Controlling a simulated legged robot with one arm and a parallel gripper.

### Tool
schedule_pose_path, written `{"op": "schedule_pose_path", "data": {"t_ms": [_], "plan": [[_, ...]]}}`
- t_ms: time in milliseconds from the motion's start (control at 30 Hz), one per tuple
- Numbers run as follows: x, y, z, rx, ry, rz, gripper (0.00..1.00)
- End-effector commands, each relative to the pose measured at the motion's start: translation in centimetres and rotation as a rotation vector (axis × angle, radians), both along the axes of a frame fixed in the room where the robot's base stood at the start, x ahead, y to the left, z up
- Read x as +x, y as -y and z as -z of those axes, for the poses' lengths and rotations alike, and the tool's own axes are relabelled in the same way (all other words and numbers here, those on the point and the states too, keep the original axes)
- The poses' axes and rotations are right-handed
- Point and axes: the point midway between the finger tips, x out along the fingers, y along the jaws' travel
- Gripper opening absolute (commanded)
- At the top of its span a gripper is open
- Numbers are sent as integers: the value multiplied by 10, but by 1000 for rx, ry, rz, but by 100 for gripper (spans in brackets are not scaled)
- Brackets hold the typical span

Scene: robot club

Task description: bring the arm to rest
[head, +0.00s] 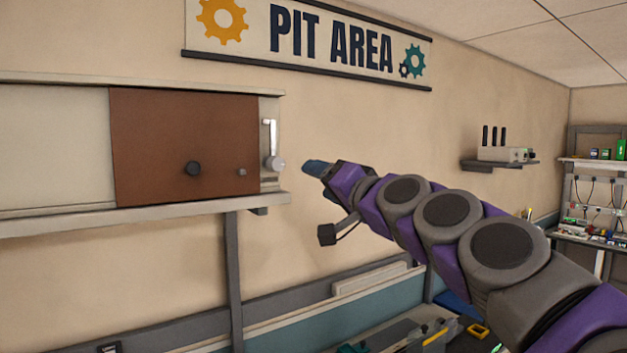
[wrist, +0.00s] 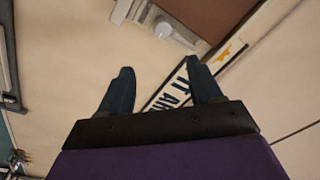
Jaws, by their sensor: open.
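My arm, purple and grey, reaches from the lower right of the head view up toward the wall. My gripper (head: 317,168) is at its end, raised in front of the wall and just right of the cabinet's latch. In the wrist view my gripper (wrist: 160,92) has its two dark fingers spread wide apart. Nothing is between them but the wall and part of the sign behind. The gripper touches nothing that I can see.
A wall cabinet with a brown sliding panel (head: 160,150) and a latch (head: 272,150) is at left. A PIT AREA sign (head: 310,35) hangs above. A small shelf (head: 500,165) holds a device with antennas. A cluttered bench (head: 400,335) stands below. The wall between cabinet and shelf is clear.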

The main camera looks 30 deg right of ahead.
Motion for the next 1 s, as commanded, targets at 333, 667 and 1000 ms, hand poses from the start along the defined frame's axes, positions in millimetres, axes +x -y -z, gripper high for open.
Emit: {"op": "schedule_pose_path", "data": {"t_ms": [333,667,1000], "plan": [[-9,-1,1,-1,0,-1,64],[-3,-41,32,-51,-76,-75,64],[-27,-189,204,-288,-481,-369,64]]}}
